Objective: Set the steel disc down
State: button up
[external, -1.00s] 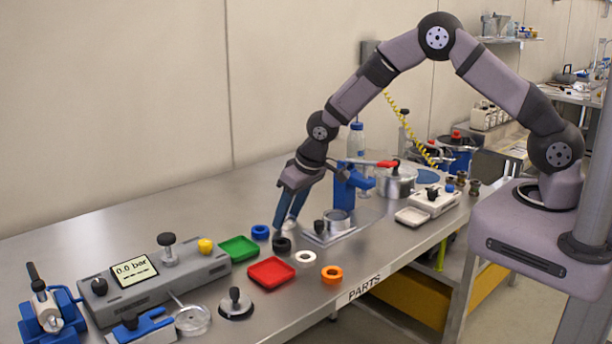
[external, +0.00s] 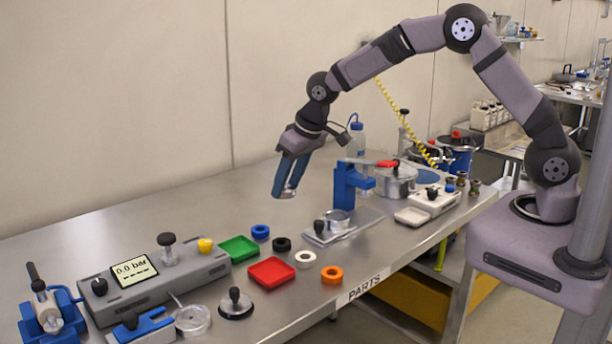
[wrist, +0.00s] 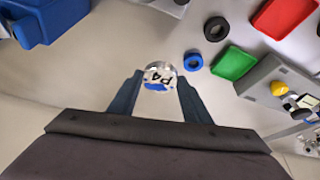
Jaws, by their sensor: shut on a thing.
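The steel disc is a small round silver piece marked "P4" with a blue patch; it shows in the wrist view (wrist: 159,68) between the fingertips. My gripper (external: 285,193) is shut on it. It also shows in the wrist view (wrist: 158,82), with a blue-grey finger on each side of the disc. In the external view the gripper is in the air over the bare back part of the bench, left of the blue stand (external: 345,188), and the disc is mostly hidden by the fingers.
A grey plate (external: 362,220) with a metal ring fixture stands at right. In front lie blue (external: 260,232), black, white and orange rings, a green tray (external: 239,256) and a red tray (external: 271,285). A console (external: 155,290) stands front left. The bench's back left is clear.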

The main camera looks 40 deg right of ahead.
jog(key=shift+r, duration=0.9)
jog(key=w+d+m+h, duration=0.15)
jog(key=w+d, duration=0.35)
jog(key=d, duration=0.5)
jog(key=w+d+m, duration=0.2)
jog(key=w+d, duration=0.4)
jog(key=d, duration=0.4)
jog(key=w+d+m, duration=0.1)
jog(key=w+d, duration=0.4)
jog(key=d, duration=0.5)
jog(key=shift+a+f+p, duration=0.15)
jog(key=shift+f+p, duration=0.4)
jog(key=shift+f, duration=1.75)
jog(key=shift+a+f+p, duration=0.15)
jog(key=shift+f+p, duration=0.35)
jog(key=shift+f, duration=2.05)
jog(key=shift+f, duration=0.1)
